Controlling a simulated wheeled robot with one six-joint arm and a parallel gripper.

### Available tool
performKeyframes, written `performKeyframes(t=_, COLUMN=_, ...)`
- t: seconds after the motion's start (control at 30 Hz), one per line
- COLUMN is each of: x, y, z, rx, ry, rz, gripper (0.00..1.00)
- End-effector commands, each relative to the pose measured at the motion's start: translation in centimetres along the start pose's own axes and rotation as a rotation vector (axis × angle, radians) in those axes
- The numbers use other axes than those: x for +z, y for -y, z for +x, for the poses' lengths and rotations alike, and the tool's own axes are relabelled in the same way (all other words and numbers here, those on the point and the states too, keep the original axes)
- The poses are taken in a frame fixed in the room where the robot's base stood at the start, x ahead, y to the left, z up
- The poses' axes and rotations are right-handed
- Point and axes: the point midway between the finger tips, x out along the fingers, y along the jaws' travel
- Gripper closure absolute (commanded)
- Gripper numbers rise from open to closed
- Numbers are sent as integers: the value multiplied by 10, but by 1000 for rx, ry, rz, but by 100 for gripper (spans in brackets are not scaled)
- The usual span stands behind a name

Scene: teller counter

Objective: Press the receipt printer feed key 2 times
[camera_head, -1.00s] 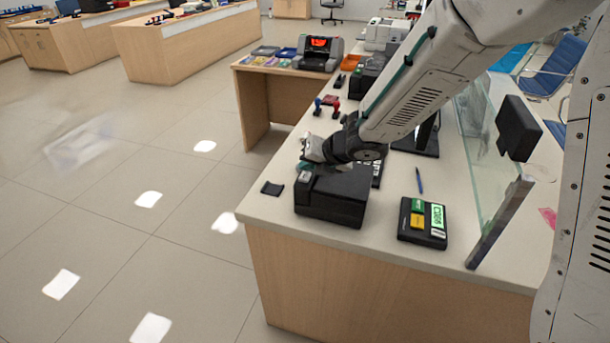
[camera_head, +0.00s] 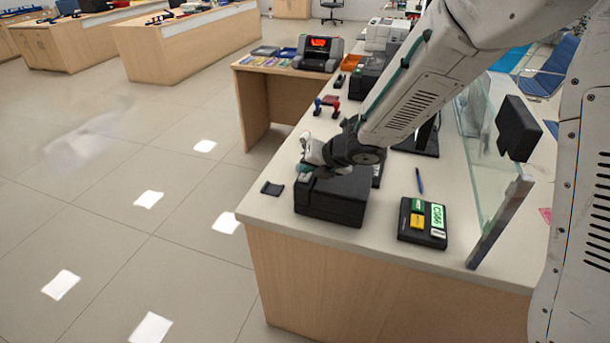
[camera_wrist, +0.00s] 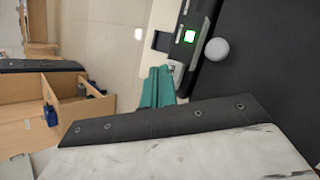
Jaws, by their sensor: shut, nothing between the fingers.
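The receipt printer (camera_head: 330,205) is a black box near the front left corner of the counter. In the wrist view its dark body (camera_wrist: 268,75) fills the right side. Its edge panel carries a small white square with a lit green border (camera_wrist: 190,36), and a round grey knob (camera_wrist: 217,49) is beside it. I cannot tell which part is the feed key. My gripper (camera_head: 304,169) is at the printer's top left edge. Its teal fingers (camera_wrist: 158,72) are shut and empty, close beside the panel's pale end; contact cannot be made out.
A black keypad-like device (camera_head: 422,222) with green and yellow labels lies to the right, with a blue pen (camera_head: 419,181) behind it. A glass screen (camera_head: 478,160) stands at the right. A small black item (camera_head: 272,188) lies left of the printer. Red and blue stamps (camera_head: 328,105) stand farther back.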

Motion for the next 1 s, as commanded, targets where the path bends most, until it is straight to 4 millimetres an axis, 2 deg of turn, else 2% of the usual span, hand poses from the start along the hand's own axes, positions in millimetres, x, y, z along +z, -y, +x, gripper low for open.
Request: performKeyframes(t=1.0, x=-5, y=4, z=6, rx=0, ry=0, rz=0, gripper=100)
